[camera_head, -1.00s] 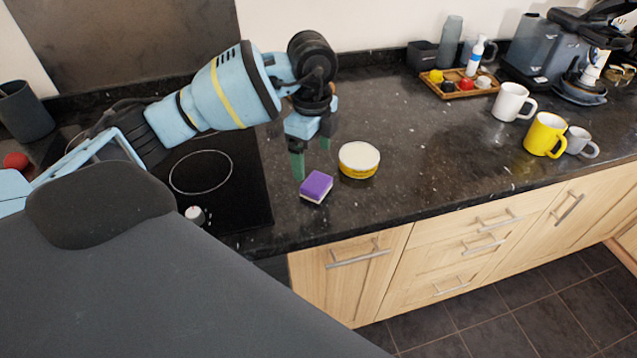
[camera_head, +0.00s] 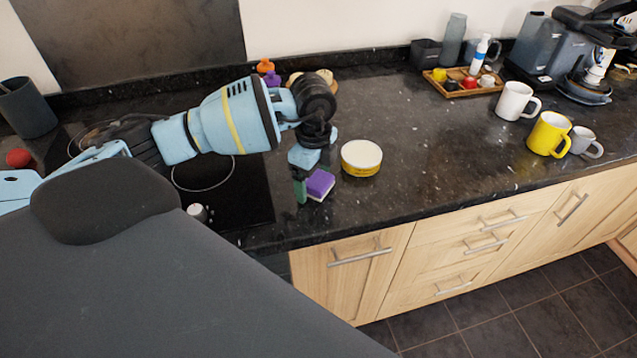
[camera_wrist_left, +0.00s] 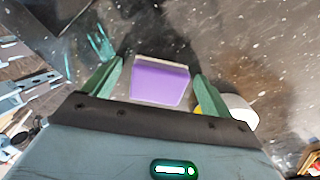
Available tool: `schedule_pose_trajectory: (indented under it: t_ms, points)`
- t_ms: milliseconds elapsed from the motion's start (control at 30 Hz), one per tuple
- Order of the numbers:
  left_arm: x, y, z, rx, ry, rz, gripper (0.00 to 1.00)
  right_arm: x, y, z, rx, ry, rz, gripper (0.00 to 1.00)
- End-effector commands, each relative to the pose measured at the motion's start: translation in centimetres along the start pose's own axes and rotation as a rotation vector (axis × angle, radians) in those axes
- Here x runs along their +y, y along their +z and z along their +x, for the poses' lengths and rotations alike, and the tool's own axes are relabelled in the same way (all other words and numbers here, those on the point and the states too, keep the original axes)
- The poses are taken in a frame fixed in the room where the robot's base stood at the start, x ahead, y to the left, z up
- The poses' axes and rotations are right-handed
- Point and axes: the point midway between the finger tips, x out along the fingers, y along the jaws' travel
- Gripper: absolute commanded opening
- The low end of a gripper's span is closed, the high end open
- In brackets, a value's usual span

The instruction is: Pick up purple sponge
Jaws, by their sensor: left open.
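The purple sponge (camera_head: 320,184) with a pale underside lies on the dark counter, just right of the hob. It also shows in the left wrist view (camera_wrist_left: 160,82), between the two green fingers. My left gripper (camera_head: 305,185) is open and low over the counter at the sponge, with one finger hiding part of its left side in the head view. In the left wrist view the left gripper's fingers (camera_wrist_left: 158,88) stand apart on either side of the sponge, with gaps visible. I cannot tell how far above the counter the fingertips are. My right gripper is not in view.
A round yellow tub with a white lid (camera_head: 361,158) stands close right of the sponge. The black hob (camera_head: 235,205) lies to the left, and the counter's front edge is near. A white mug (camera_head: 514,101) and yellow mug (camera_head: 547,134) stand far right. The middle counter is clear.

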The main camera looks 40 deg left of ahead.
Motion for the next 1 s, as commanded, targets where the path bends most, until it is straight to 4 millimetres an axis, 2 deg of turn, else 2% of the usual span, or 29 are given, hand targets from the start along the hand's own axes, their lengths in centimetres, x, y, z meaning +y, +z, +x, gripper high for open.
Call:
schedule_pose_trajectory:
  t_ms: [167, 200, 500, 600, 867, 1000]
  points:
    - [0.0, 0.0, 0.0, 0.0, -0.001, 0.0, 0.85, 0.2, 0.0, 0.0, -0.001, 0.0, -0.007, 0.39]
    - [0.0, 0.0, 0.0, 0.0, -0.001, 0.0, 0.82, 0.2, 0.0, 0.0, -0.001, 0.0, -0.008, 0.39]
    - [0.0, 0.0, 0.0, 0.001, -0.001, 0.0, 0.43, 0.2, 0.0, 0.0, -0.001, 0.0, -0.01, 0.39]
    - [0.0, 0.0, -0.1, 0.001, -0.001, 0.0, 0.34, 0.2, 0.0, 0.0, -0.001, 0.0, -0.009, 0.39]
    - [0.0, 0.0, -0.3, 0.001, -0.001, 0.0, 0.33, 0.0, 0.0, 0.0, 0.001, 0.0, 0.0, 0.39]
    - [-0.1, 0.0, -1.2, 0.001, -0.004, -0.001, 0.33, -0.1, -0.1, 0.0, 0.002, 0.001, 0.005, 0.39]
